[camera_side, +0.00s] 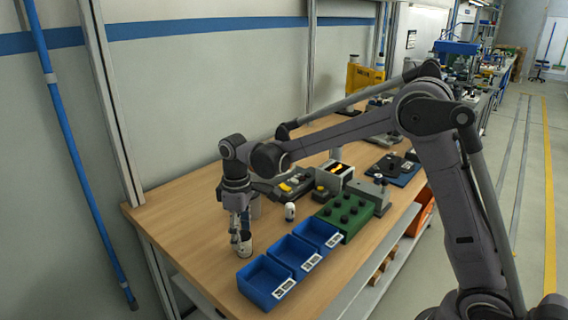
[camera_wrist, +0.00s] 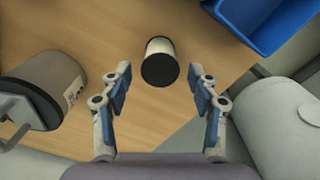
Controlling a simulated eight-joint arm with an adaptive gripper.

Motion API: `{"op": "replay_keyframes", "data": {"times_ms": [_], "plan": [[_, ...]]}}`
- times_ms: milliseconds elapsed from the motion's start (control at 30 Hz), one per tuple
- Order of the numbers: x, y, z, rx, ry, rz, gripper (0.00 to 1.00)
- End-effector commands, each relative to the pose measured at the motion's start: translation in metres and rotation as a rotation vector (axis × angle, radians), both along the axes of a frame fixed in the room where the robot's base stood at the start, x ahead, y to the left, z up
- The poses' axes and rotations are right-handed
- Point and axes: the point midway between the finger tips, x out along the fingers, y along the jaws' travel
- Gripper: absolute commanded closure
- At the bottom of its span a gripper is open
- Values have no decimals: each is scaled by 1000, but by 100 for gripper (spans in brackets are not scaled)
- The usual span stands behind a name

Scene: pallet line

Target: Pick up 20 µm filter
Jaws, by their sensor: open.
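A short cylinder with a pale body and black end caps, which looks like the filter (camera_wrist: 160,58), lies ahead of my open fingers in the wrist view. No readable marking shows on it. My gripper (camera_wrist: 160,85) is open, one finger on each side of the line to the cylinder, with nothing held. In the side view my gripper (camera_side: 241,236) points down at the table's near left part, and the white cylinder (camera_side: 245,250) stands at its fingertips, partly hidden by them. Whether the fingers touch it cannot be told.
Blue bins (camera_side: 265,283) stand close to the right; one edge shows in the wrist view (camera_wrist: 262,22). A grey cylinder with a label and handle (camera_wrist: 40,88) is left of my fingers. A small white-and-black cylinder (camera_side: 290,212) and green block (camera_side: 343,222) stand farther back. The wooden table (camera_side: 185,215) is bare at left.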

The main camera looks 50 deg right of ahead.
Motion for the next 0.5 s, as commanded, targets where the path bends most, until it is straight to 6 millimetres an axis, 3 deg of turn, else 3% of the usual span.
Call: {"op": "replay_keyframes", "data": {"times_ms": [233, 500], "plan": [[-3, -2, -33, 0, 0, 0, 39], [-3, -2, -40, 0, 0, 0, 39]]}}
